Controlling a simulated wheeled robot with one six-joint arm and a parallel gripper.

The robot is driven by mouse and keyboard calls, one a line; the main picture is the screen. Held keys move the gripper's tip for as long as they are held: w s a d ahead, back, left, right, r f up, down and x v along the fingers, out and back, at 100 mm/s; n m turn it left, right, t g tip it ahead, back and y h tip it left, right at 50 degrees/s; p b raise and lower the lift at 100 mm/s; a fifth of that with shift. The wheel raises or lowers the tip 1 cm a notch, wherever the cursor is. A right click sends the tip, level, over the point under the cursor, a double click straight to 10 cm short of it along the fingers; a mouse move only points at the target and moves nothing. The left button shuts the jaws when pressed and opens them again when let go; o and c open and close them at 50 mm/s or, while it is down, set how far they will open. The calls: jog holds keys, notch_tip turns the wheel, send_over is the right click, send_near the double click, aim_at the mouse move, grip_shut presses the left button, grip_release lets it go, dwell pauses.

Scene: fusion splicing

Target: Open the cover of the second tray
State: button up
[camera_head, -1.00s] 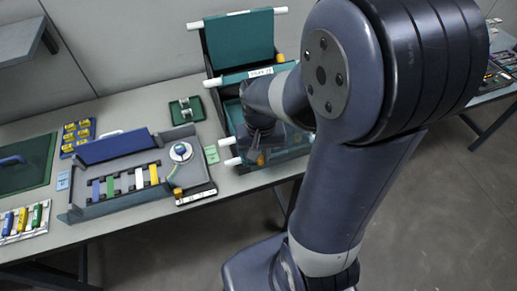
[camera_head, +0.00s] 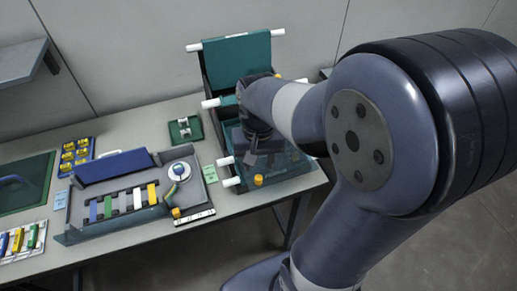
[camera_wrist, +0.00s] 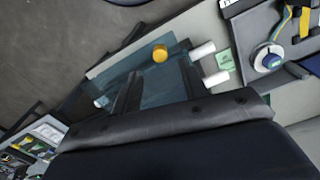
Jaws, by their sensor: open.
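A tray rack stands at the back of the bench. One teal cover (camera_head: 238,60) stands raised at its rear. Lower in front, a see-through teal cover (camera_head: 285,162) lies flat, with a yellow knob (camera_head: 258,180) at its front. This cover (camera_wrist: 125,62) and knob (camera_wrist: 160,53) also show in the wrist view. I cannot read which tray is the second. My gripper (camera_head: 250,155) points down over the front part of the rack, behind the yellow knob. It is open, with nothing seen between its dark fingers (camera_wrist: 128,95); contact with the cover is unclear. My arm hides the rack's middle.
White rod ends (camera_head: 210,102) stick out on the rack's left side. A grey work tray (camera_head: 75,235) with coloured strips and a white spool (camera_head: 180,171) stands to the left. A small green holder (camera_head: 185,130) sits behind it. Open floor lies in front of the bench.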

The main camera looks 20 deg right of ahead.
aim_at(259, 178)
notch_tip(259, 178, up, 5)
jog(key=shift+r, duration=0.2)
dwell(0.3)
notch_tip(259, 178, down, 11)
jog(key=w, duration=0.3)
jog(key=shift+w+r, duration=0.1)
jog(key=shift+w, duration=0.6)
jog(key=shift+s, duration=0.1)
